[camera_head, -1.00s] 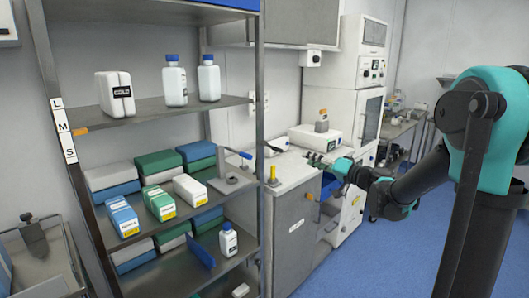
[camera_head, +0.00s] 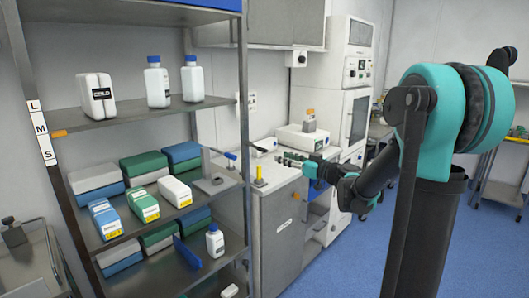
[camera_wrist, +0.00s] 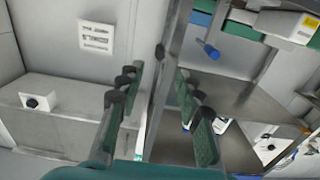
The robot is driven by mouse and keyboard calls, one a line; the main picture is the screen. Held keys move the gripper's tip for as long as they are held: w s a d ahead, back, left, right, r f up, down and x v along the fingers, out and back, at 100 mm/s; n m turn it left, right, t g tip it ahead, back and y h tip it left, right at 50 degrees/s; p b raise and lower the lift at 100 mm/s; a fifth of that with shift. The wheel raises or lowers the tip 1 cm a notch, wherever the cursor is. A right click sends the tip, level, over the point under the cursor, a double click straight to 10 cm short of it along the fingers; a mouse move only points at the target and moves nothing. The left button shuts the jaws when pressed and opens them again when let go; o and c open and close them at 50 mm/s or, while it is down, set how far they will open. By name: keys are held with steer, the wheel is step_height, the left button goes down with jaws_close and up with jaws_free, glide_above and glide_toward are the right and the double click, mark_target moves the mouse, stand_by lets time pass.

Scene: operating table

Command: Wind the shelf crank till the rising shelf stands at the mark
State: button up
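The shelf rack has a label strip (camera_head: 40,128) reading L, M, S on its left post. An orange pointer (camera_head: 59,133) at the upper shelf's (camera_head: 130,112) left corner stands roughly level with M; exact alignment is hard to tell. What looks like the crank's blue handle (camera_head: 231,156) is by the right post. A blue knob, apparently the same handle, shows in the wrist view (camera_wrist: 210,50). My gripper (camera_head: 281,157) is right of the post, apart from the handle. Its fingers (camera_wrist: 160,105) are spread and empty in the wrist view.
A white COLD container (camera_head: 96,96) and two white bottles (camera_head: 158,84) stand on the upper shelf. Boxes (camera_head: 145,204) fill the shelves below. Blue floor (camera_head: 355,260) is open at the right.

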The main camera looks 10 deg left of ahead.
mark_target(267, 151)
steer(key=x, duration=1)
steer(key=shift+w+a, duration=0.2)
steer(key=shift+w, duration=0.05)
steer(key=shift+c, duration=0.3)
jaws_close()
